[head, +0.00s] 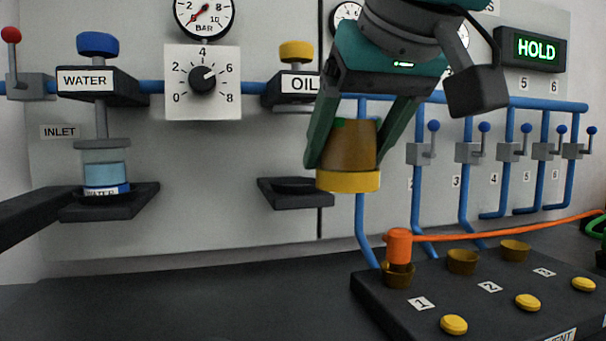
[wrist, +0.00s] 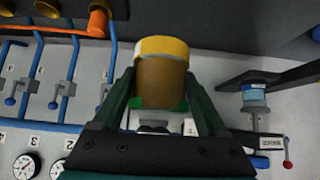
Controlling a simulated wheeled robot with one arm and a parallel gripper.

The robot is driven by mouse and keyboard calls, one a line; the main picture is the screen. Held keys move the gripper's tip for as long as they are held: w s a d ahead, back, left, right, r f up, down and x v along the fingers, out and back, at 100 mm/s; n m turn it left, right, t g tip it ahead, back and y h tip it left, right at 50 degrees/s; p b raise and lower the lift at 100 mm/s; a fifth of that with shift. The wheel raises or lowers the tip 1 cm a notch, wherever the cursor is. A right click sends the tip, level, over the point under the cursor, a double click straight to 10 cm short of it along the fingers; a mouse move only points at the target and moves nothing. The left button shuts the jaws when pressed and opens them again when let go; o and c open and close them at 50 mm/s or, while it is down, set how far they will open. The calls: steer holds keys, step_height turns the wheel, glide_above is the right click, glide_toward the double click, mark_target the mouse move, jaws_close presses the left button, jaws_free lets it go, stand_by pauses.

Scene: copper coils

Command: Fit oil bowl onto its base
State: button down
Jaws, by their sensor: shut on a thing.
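The oil bowl (head: 349,150) is a brown, see-through cup with a yellow band at its lower end. My gripper (head: 345,145) is shut on it, one finger on each side, and holds it in the air. In the wrist view the bowl (wrist: 160,80) sits between the fingers (wrist: 160,100), its yellow end away from the palm. The oil base (head: 289,192), a dark shelf below the OIL head (head: 290,88) with its yellow knob, is empty apart from a dark round seat. The bowl is to the right of this shelf, apart from it.
The water unit at the left has a clear bowl (head: 104,170) on its shelf (head: 108,203). Blue pipes with valves (head: 420,153) run behind and right of my gripper. A black block (head: 470,300) with an orange plug (head: 398,246) and yellow buttons stands at the lower right.

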steer(key=w+a, duration=0.1)
steer(key=w, duration=0.5)
steer(key=w+a+p, duration=0.1)
steer(key=w+a, duration=0.1)
steer(key=w, duration=0.4)
steer(key=w+a+p, duration=0.1)
steer(key=w+a, duration=0.1)
steer(key=w, duration=0.3)
steer(key=shift+w, duration=0.4)
steer(key=shift+s+f, duration=0.15)
steer(key=shift+f, duration=0.65)
steer(key=shift+f+b, duration=0.3)
steer(key=shift+f, duration=0.05)
steer(key=shift+f, duration=0.2)
jaws_free()
